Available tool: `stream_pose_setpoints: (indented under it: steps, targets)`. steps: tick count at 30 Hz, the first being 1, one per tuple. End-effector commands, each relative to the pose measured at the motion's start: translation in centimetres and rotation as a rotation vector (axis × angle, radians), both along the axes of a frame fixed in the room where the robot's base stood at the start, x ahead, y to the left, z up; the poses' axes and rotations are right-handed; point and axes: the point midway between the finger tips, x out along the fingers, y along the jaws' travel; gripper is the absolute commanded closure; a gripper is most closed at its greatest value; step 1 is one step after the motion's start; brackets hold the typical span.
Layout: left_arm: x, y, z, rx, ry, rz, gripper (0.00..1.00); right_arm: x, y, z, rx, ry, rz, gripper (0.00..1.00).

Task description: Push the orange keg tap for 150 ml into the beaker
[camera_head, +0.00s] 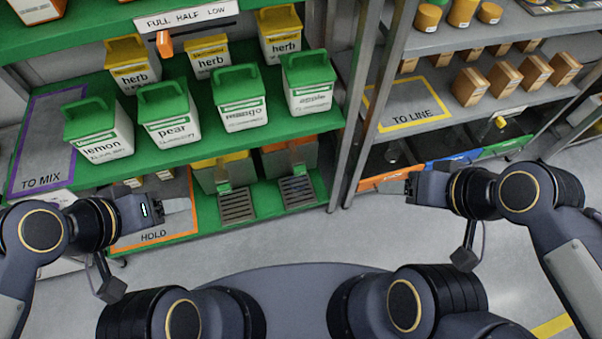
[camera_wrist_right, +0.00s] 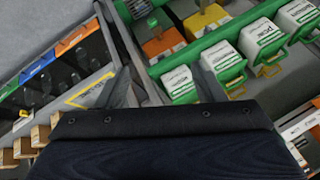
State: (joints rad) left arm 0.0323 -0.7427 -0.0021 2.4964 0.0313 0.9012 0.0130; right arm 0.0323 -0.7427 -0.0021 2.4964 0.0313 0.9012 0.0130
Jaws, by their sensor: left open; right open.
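The orange keg (camera_head: 275,163) stands on the lower green shelf of the left rack. A small green and grey tap (camera_head: 298,169) is on its front, above a slotted drip tray (camera_head: 297,190). The orange keg also shows in the right wrist view (camera_wrist_right: 165,43). I cannot make out a beaker in either view. My left gripper (camera_head: 186,206) is open and empty, in front of the HOLD area, left of the kegs. My right gripper (camera_head: 410,189) is open and empty, to the right of the orange keg. Its two spread fingers frame the right wrist view (camera_wrist_right: 168,88).
A yellow keg (camera_head: 210,176) with its own drip tray (camera_head: 237,206) stands left of the orange one. Several white, green-lidded tubs, such as the mango one (camera_head: 240,100), fill the shelf above. A grey rack post (camera_head: 350,140) stands between the orange keg and my right gripper.

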Motion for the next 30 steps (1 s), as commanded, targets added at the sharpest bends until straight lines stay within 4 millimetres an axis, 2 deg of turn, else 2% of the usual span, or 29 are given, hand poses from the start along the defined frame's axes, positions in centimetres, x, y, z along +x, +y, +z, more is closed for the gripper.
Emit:
stream_pose_setpoints:
  steps: [2,14,30]
  targets:
    - [0.00,0.00,0.00,0.000,0.000,0.000,0.40,0.00,0.00,0.00,0.000,0.000,0.000,0.49]
    - [0.00,0.00,0.00,0.000,0.000,0.000,0.40,0.00,0.00,0.00,0.000,0.000,0.000,1.00]
    - [0.00,0.00,0.00,0.000,0.000,0.000,0.40,0.00,0.00,0.00,0.000,0.000,0.000,1.00]
